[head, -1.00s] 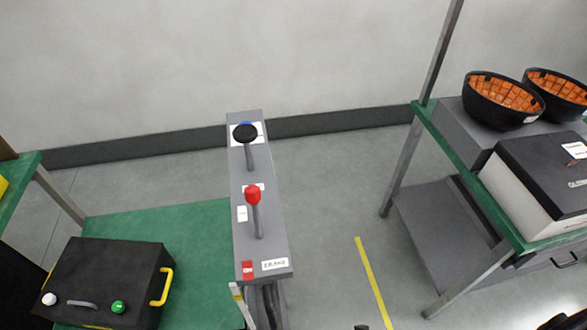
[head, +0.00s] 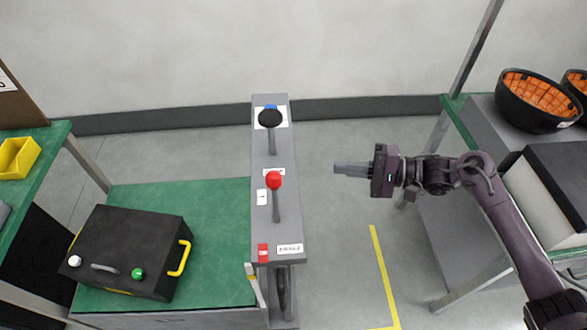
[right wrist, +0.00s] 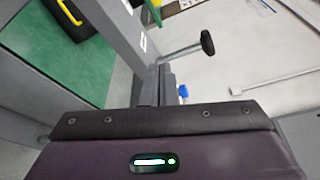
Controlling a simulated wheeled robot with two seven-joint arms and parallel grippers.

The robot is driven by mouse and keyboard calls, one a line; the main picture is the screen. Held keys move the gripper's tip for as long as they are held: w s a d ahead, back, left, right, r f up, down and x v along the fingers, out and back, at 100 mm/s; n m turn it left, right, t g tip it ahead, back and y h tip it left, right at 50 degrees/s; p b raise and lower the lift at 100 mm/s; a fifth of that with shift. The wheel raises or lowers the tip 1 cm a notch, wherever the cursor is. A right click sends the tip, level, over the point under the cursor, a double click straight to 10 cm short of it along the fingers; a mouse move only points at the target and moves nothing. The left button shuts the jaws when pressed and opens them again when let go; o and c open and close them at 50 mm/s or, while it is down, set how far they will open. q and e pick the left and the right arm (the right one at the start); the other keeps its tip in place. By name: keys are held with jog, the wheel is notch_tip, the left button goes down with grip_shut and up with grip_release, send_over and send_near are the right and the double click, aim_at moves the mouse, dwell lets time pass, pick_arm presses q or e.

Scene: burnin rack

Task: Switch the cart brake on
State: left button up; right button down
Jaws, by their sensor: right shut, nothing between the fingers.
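The cart's grey post top (head: 264,225) carries two levers. The lever with the red knob (head: 273,181) stands at the near end, above a red tag and a white label (head: 289,249) that seems to read BRAKE. The lever with the black knob (head: 270,118) stands at the far end, beside a blue mark. My right gripper (head: 338,168) is shut and empty, to the right of the post and apart from both levers, pointing left. In the right wrist view a black-knobbed lever (right wrist: 207,43) shows beyond the fingers. My left gripper is out of view.
A black box with a yellow handle (head: 184,258) sits on the green cart top (head: 190,200) left of the post. A green-topped bench (head: 459,108) with black bowls (head: 535,100) stands on the right. A yellow tray (head: 18,157) lies at far left.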

aim_at(275, 198)
jog(key=shift+s+a+r+g, duration=0.1)
jog(key=shift+s+r+g, duration=0.2)
jog(key=shift+r, duration=0.3)
jog(key=shift+s+a+r+g, duration=0.1)
jog(key=shift+s+r+g, duration=0.15)
jog(key=shift+r, duration=0.3)
jog(key=a+p, duration=0.1)
jog(key=a, duration=0.2)
jog(key=a+p, duration=0.2)
jog(key=a, duration=0.2)
jog(key=a+p, duration=0.2)
jog(key=a, duration=0.2)
jog(key=shift+s+r, duration=0.15)
jog(key=shift+s, duration=0.1)
jog(key=shift+s+a+r, duration=0.15)
jog(key=shift+s+a, duration=0.05)
jog(key=shift+s, duration=0.25)
jog(key=shift+w, duration=0.1)
